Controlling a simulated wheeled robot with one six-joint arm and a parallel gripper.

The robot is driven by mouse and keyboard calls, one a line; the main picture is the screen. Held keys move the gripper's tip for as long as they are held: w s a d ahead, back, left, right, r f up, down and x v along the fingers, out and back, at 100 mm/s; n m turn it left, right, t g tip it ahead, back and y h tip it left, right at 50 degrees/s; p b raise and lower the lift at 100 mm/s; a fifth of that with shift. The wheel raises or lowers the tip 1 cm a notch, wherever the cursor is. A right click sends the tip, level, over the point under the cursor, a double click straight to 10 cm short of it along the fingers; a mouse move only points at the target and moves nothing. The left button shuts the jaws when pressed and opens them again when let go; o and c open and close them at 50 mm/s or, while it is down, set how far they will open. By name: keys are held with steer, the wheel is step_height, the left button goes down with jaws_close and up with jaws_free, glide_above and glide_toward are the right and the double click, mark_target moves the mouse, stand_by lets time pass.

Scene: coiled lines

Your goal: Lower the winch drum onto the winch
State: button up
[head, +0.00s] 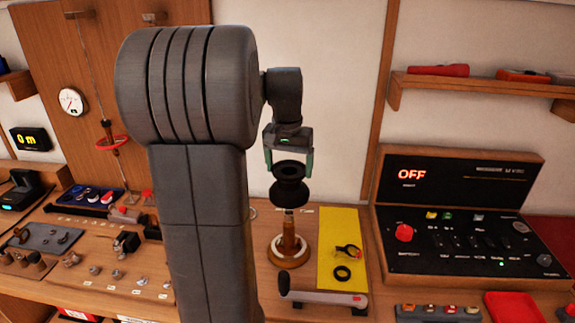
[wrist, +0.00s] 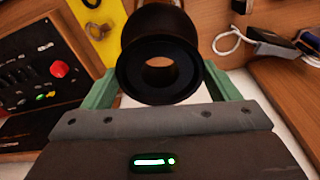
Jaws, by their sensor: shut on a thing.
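My gripper (head: 289,164) is shut on the winch drum (head: 289,190), a black flanged spool with a hole through its middle. In the wrist view the drum (wrist: 134,78) sits between the green fingers, its round flange and open bore facing the camera. The winch (head: 289,247) is a brass-coloured post with a thin spindle on a pale round base on the bench. In the head view the drum is upright and directly over the spindle. The spindle's tip shows just under the drum; I cannot tell whether it enters the bore.
A winch handle (head: 322,297) lies in front of the winch. A yellow mat (head: 338,225) to the right holds a black ring (head: 342,273) and a small shackle-like piece (head: 348,251). A black control panel (head: 455,240) reading OFF stands further right. Small fittings crowd the left bench.

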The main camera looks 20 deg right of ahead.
mark_target(288, 220)
step_height(288, 220, down, 5)
steer(key=b, duration=0.3)
steer(key=shift+r, duration=0.1)
stand_by(1.2)
stand_by(0.3)
steer(key=shift+f+b, duration=1)
steer(key=shift+f, duration=0.95)
steer(key=shift+f, duration=0.35)
steer(key=shift+f+b, duration=3)
steer(key=shift+f, duration=1.6)
